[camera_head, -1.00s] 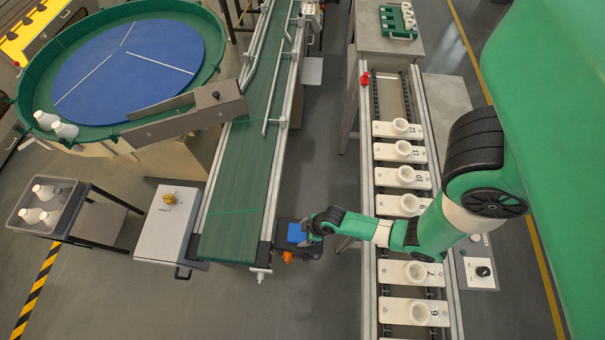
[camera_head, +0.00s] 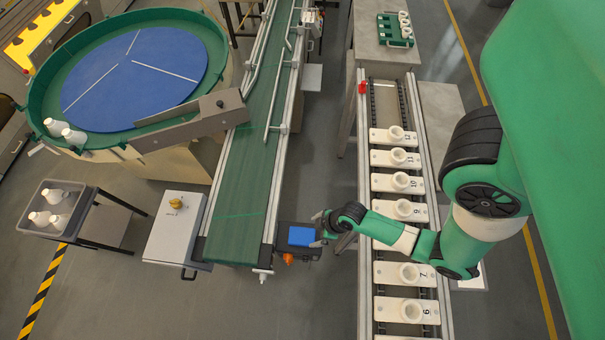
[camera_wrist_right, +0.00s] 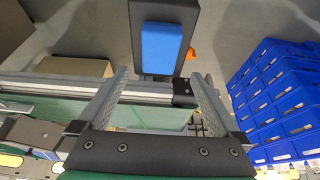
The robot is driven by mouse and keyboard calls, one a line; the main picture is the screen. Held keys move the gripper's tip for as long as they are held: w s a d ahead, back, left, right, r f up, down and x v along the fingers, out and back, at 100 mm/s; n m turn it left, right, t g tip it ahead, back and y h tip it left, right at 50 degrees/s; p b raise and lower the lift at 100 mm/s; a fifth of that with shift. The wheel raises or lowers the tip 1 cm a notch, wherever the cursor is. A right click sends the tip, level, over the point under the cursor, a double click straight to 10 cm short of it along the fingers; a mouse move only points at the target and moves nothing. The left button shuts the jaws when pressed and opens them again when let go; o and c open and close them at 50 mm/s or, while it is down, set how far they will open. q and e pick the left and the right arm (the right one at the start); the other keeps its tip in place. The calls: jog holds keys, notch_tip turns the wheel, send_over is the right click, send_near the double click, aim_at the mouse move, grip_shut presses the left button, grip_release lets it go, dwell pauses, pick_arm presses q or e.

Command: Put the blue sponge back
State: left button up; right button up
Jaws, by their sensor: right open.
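The blue sponge (camera_head: 301,236) lies on a small dark tray (camera_head: 285,241) beside the near end of the green conveyor. In the right wrist view the sponge (camera_wrist_right: 161,48) lies flat on the dark tray (camera_wrist_right: 185,13), beyond the fingertips. My right gripper (camera_head: 322,228) is just to the right of the sponge, apart from it. In the right wrist view the right gripper (camera_wrist_right: 158,80) has its two fingers spread with nothing between them. My left gripper is not in view.
The green conveyor (camera_head: 240,180) stands left of the tray. A track with numbered white holders (camera_head: 403,210) runs under my right arm. An orange knob (camera_head: 288,258) sits at the tray's front. Blue bins (camera_wrist_right: 280,95) show in the right wrist view.

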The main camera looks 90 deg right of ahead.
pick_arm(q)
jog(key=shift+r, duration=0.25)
pick_arm(e)
jog(key=shift+s+r, duration=0.2)
jog(key=shift+r, duration=0.25)
